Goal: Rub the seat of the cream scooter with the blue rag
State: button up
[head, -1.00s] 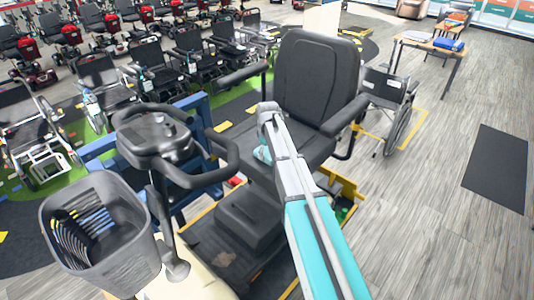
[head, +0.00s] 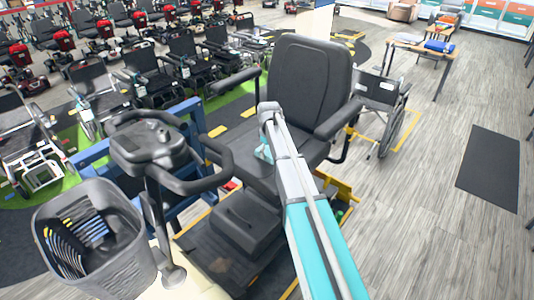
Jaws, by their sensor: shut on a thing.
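The cream scooter (head: 190,283) stands in front of me, with a black padded seat (head: 312,150), backrest (head: 314,76) and armrests. My arm reaches in from the bottom right and ends over the left part of the seat cushion. My gripper (head: 264,152) is small and pale teal at the arm's end, low at the seat's left edge. Its fingers are mostly hidden by the arm. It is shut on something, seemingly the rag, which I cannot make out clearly. Whether it touches the seat cannot be told.
The scooter's handlebar (head: 158,150) and grey basket (head: 95,240) stand at the left. A wheelchair (head: 385,105) is behind the seat at right. A table (head: 440,60) farther back bears a blue folded thing (head: 439,46). Grey floor at right is open around a dark mat (head: 490,167).

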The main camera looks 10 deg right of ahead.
jog(key=shift+w+d+f, duration=0.15)
jog(key=shift+w+d, duration=0.75)
jog(key=shift+d, duration=0.25)
jog(key=shift+w+d, duration=0.25)
jog(key=shift+d, duration=0.2)
jog(key=shift+w+d, duration=0.6)
jog(key=shift+d, duration=0.2)
jog(key=shift+w+d, duration=0.6)
jog(key=shift+d, duration=0.2)
jog(key=shift+f, duration=0.1)
jog(key=shift+s+a, duration=0.1)
jog(key=shift+s, duration=0.05)
jog(key=shift+s+a, duration=0.55)
jog(key=shift+a, duration=0.25)
jog(key=shift+s+a, duration=0.5)
jog(key=shift+a, duration=0.25)
